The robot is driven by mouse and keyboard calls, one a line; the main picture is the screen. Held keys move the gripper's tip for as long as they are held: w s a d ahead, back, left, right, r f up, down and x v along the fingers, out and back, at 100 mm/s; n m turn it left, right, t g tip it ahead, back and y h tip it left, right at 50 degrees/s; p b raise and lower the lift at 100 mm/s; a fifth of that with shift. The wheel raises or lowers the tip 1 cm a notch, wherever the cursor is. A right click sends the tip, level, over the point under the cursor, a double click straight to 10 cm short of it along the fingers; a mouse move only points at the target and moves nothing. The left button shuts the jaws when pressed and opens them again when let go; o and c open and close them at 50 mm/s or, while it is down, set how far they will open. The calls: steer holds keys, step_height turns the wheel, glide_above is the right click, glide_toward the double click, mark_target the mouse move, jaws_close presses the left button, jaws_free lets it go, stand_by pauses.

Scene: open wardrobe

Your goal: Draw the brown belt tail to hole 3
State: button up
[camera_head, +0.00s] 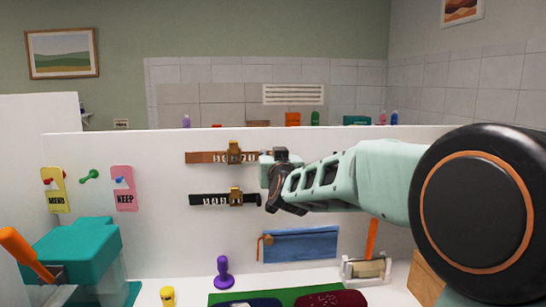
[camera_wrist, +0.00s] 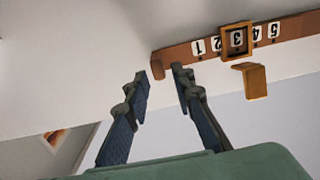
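The brown belt (camera_head: 205,157) lies level along the white panel in the head view, with a brass-coloured buckle (camera_head: 234,152) around it. In the wrist view the brown belt (camera_wrist: 180,53) carries numbered white labels, and the square buckle frame (camera_wrist: 236,40) surrounds the label that reads 3. A brown tab (camera_wrist: 255,80) hangs beside the frame. My gripper (camera_head: 268,158) is at the belt's right end in the head view. In the wrist view my gripper (camera_wrist: 160,72) is open, and the belt's end shows between its fingertips. I cannot tell whether they touch it.
A black belt (camera_head: 205,199) with its own buckle (camera_head: 236,197) hangs just below. A blue pouch (camera_head: 302,245) is lower on the panel. Yellow (camera_head: 53,190) and pink (camera_head: 123,188) tags hang left. A teal box (camera_head: 75,250) stands front left.

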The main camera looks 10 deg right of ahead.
steer(key=shift+o, duration=0.2)
steer(key=s, duration=0.7)
steer(key=shift+s, duration=0.25)
